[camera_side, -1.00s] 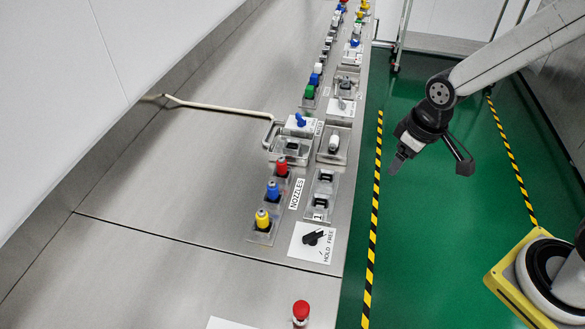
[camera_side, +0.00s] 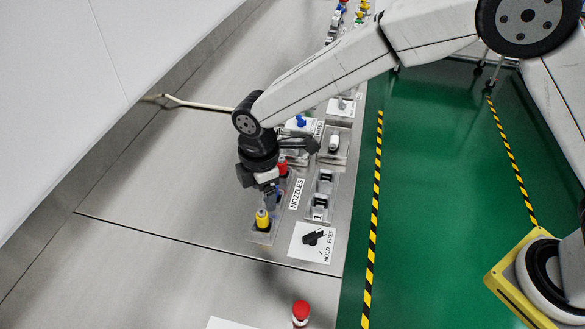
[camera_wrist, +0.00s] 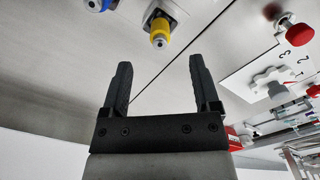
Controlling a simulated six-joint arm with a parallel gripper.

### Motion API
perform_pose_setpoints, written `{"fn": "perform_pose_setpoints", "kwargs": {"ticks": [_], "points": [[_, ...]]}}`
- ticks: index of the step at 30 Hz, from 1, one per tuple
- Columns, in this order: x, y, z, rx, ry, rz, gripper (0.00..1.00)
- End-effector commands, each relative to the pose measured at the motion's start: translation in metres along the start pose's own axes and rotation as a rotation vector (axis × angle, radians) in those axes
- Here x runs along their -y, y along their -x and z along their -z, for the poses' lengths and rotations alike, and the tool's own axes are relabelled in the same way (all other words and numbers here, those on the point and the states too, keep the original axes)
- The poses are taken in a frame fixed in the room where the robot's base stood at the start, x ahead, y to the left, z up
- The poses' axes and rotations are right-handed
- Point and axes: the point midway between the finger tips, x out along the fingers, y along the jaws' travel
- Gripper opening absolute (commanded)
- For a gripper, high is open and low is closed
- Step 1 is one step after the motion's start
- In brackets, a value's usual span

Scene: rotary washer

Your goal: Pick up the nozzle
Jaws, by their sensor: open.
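Three nozzles stand in a row of holders by the NOZZLES label (camera_side: 297,194). The yellow nozzle (camera_side: 262,219) is nearest the camera and upright; it also shows in the wrist view (camera_wrist: 160,36), beyond the fingertips and between their lines. The blue nozzle is mostly hidden behind my gripper in the side view, but its end shows at the top of the wrist view (camera_wrist: 97,4). The red nozzle (camera_side: 283,167) is partly covered by my gripper. My gripper (camera_side: 270,196) points down over the row. In the wrist view its two fingers (camera_wrist: 158,70) are apart with nothing between them.
A red button (camera_side: 300,312) stands nearer the camera and shows in the wrist view (camera_wrist: 298,34). A pale bar (camera_side: 205,107) crosses the bench behind. Bare bench lies left of the row.

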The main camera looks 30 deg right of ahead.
Motion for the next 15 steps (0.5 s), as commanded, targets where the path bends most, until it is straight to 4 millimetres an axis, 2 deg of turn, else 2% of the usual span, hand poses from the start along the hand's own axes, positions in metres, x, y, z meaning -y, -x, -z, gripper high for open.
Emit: {"fn": "perform_pose_setpoints", "kwargs": {"ticks": [3, 9, 15], "points": [[0.001, -0.002, 0.009, 0.003, 0.037, 0.005, 0.79], [0.001, -0.005, 0.009, 0.004, 0.041, 0.006, 0.79], [0.001, -0.02, 0.008, 0.005, 0.039, 0.007, 0.79]]}}
